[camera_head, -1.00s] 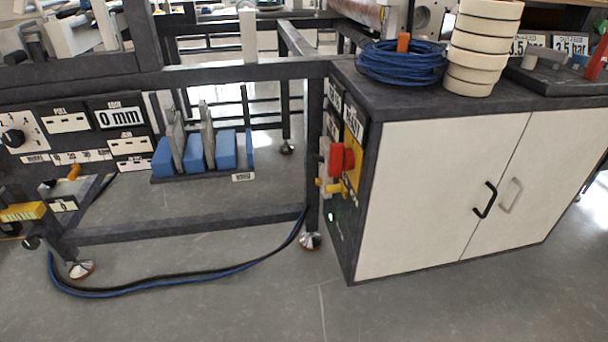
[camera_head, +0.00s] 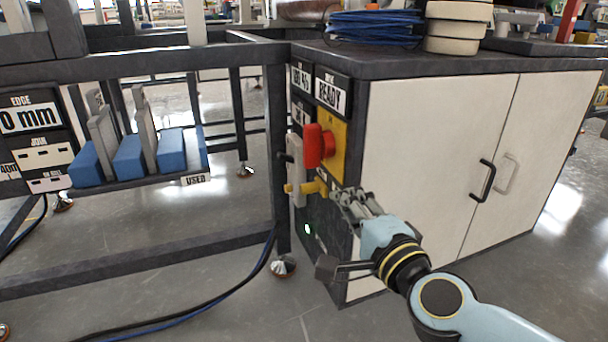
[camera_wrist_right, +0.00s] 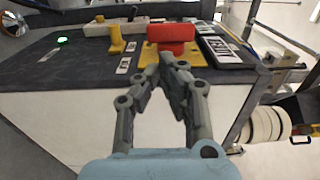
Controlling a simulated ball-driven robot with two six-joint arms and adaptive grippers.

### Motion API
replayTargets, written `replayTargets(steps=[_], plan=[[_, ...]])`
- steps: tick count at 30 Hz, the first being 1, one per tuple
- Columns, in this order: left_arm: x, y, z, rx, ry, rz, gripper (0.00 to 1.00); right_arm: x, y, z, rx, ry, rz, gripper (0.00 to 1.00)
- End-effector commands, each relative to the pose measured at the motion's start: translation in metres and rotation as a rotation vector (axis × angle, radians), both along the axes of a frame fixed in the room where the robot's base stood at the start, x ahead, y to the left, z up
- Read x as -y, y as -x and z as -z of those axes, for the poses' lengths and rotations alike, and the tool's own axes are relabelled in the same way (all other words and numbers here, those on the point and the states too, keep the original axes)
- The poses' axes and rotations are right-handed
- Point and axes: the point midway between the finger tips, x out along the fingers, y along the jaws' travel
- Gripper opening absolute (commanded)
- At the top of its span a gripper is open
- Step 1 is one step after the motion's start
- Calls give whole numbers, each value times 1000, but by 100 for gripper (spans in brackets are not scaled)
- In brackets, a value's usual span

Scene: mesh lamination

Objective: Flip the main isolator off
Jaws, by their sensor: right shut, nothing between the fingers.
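The main isolator is a red handle (camera_head: 319,146) on a yellow plate (camera_head: 337,133), on the narrow dark end panel of the cabinet. Its red block also shows in the right wrist view (camera_wrist_right: 171,36), at the top just beyond the fingertips. My right gripper (camera_head: 338,194) is shut and empty, just below and to the right of the red handle, close to the panel. In the right wrist view its fingertips (camera_wrist_right: 170,58) meet just short of the red handle; I cannot tell whether they touch anything. My left gripper is not in view.
A yellow lever (camera_head: 305,188) and a pale grey block (camera_head: 296,165) stick out beside the handle. A "READY" display (camera_head: 331,95) sits above it. The frame's dark leg (camera_head: 278,160) stands close to the left. White cabinet doors (camera_head: 440,150) are to the right.

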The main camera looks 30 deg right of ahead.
Motion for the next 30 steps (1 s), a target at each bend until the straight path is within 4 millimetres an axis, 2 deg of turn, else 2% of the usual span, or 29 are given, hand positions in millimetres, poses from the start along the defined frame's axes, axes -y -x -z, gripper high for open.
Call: replayTargets(steps=[11, 14, 20, 24, 30], plan=[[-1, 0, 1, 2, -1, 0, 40, 1, -7, -2, 2, 1, -1, 0], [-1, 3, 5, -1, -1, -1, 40, 4, -19, -2, 3, 2, -1, 0], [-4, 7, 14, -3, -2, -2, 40, 14, -60, -3, 3, 3, -1, 0], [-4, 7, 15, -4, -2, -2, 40, 21, -89, -2, 2, 3, -1, 0], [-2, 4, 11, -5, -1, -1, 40, 29, -121, 0, 1, 2, -1, 0]])
